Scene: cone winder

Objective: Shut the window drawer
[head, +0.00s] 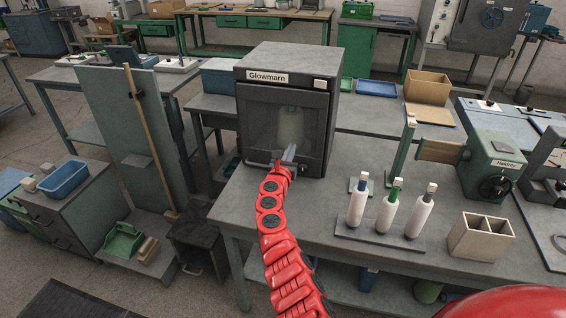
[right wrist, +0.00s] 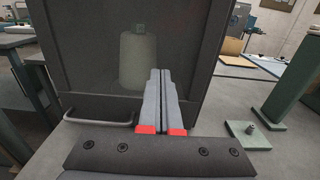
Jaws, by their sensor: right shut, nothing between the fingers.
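The window drawer (head: 258,120) is the dark front with a see-through pane, low in the grey cabinet labelled Glowmarn (head: 300,57). It also fills much of the right wrist view (right wrist: 80,75). A pale cone stands behind the pane (head: 291,125). The bar handle (right wrist: 98,118) is at the drawer's lower left. I see no clear gap around the front, but cannot tell if it is fully flush. My right gripper (head: 291,150) is shut and empty, its fingertips (right wrist: 160,72) pointing at the lower pane, right of the handle. Contact cannot be told. My left gripper is not in view.
Three white cones stand on a grey board (head: 375,242) to the right on the bench. A divided beige box (head: 481,236) and a green machine (head: 490,165) are further right. The bench top (head: 290,210) before the cabinet is mostly clear.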

